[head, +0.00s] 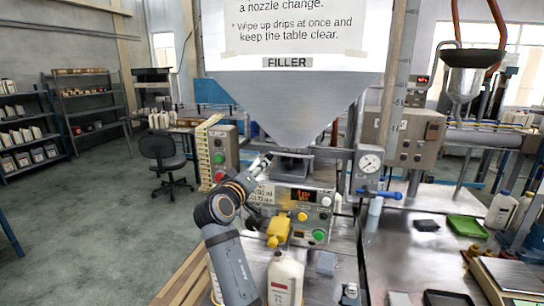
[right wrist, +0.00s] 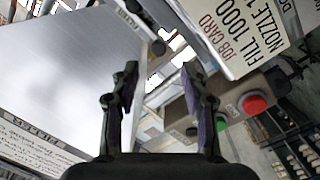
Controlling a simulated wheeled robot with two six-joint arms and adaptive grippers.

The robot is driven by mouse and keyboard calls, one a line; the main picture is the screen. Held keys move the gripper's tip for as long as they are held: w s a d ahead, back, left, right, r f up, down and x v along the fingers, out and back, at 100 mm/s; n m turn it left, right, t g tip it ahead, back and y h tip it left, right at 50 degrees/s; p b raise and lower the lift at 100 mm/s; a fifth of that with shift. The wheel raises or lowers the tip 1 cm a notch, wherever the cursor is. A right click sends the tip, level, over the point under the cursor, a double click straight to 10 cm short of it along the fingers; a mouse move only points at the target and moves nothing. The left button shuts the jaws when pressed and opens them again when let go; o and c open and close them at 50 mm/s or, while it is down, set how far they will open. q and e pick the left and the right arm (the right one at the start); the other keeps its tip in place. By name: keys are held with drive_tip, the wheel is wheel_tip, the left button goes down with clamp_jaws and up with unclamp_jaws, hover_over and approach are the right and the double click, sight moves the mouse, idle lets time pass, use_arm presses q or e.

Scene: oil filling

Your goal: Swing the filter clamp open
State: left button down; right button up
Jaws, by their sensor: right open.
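The metal filler hopper (head: 295,105) stands in the middle of the head view. Grey clamp-like metal parts (head: 294,158) sit under its outlet, and I cannot clearly make out which is the filter clamp. My right gripper (head: 266,160) is just left of these parts, apart from them as far as I can tell. In the right wrist view my right gripper (right wrist: 160,88) is open with nothing between its fingers. A grey cylinder with a dark round end (right wrist: 156,47) shows beyond the fingertips. My left gripper is not in view.
A button box (head: 222,152) stands left of the gripper; its red button (right wrist: 256,104) shows in the wrist view. A yellow part (head: 278,232) and white bottle (head: 285,278) stand in front. A pressure gauge (head: 370,163) is right.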

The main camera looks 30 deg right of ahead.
sight(268, 158)
drive_tip(key=w+d+p, duration=0.1)
drive_tip(key=w+d+r+p, duration=0.1)
drive_tip(key=d, duration=0.1)
drive_tip(key=shift+r, duration=0.1)
drive_tip(key=p+x, duration=0.1)
drive_tip(key=x, duration=0.1)
drive_tip(key=f+x, duration=0.1)
drive_tip(key=x, duration=0.1)
drive_tip(key=shift+w+d+p, duration=0.1)
drive_tip(key=shift+d+p, duration=0.05)
drive_tip(key=shift+p, duration=0.2)
drive_tip(key=shift+p+x, duration=0.3)
drive_tip(key=shift+x, duration=0.6)
drive_tip(key=shift+w, duration=0.15)
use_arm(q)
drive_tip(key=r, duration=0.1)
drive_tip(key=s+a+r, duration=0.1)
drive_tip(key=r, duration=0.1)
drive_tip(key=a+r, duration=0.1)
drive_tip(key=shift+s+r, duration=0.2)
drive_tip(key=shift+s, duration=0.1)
use_arm(e)
clamp_jaws()
